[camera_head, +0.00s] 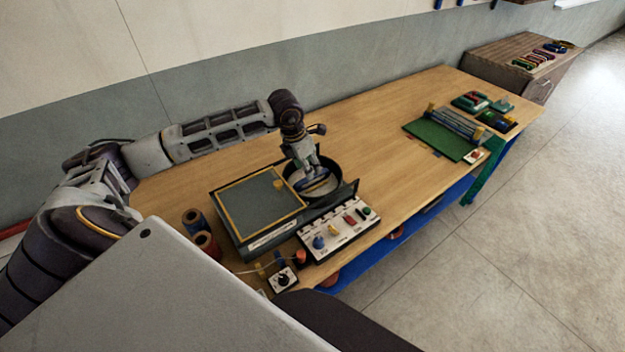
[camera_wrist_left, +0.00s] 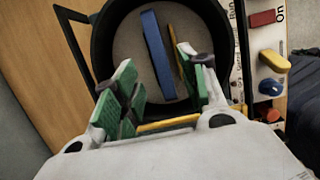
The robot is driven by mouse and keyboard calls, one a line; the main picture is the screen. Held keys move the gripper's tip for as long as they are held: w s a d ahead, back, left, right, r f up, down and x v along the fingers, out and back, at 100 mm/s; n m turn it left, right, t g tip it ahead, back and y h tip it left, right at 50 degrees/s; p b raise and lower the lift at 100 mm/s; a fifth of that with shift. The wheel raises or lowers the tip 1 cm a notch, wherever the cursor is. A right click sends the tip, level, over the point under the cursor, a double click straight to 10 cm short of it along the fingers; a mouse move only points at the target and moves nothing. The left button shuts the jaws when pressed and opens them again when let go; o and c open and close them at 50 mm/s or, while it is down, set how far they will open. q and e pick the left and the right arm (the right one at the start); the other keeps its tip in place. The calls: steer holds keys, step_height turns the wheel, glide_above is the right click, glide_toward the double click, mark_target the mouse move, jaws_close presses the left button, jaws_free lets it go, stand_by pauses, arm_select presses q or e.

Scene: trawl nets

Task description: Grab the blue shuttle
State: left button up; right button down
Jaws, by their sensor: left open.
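The blue shuttle (camera_wrist_left: 157,56) is a long, narrow blue piece inside a round dark bowl (camera_wrist_left: 103,45) with a pale floor. In the head view the shuttle (camera_head: 309,183) is partly hidden by my gripper. My left gripper (camera_wrist_left: 158,90) is open over the bowl, its green-padded fingers on either side of the shuttle's near end in the wrist view. I cannot tell whether the fingers touch it. A thin yellow piece (camera_wrist_left: 179,60) lies just right of the shuttle. In the head view my left gripper (camera_head: 306,172) points down into the bowl. My right gripper is not seen.
A white control panel (camera_head: 338,229) with coloured knobs stands in front. Spools (camera_head: 196,222) stand at the left. The wooden table (camera_head: 375,130) is clear between the bowl and the green mat (camera_head: 437,139).

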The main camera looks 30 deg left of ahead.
arm_select(q)
steer(key=shift+f, duration=0.1)
steer(key=shift+d+f, duration=0.1)
steer(key=shift+f, duration=0.1)
steer(key=p+x, duration=0.1)
steer(key=x, duration=0.2)
steer(key=shift+w+f+p, duration=0.1)
steer(key=shift+w+p, duration=0.1)
steer(key=shift+p, duration=0.1)
steer(key=shift+w+f, duration=0.15)
steer(key=shift+f, duration=0.5)
jaws_close()
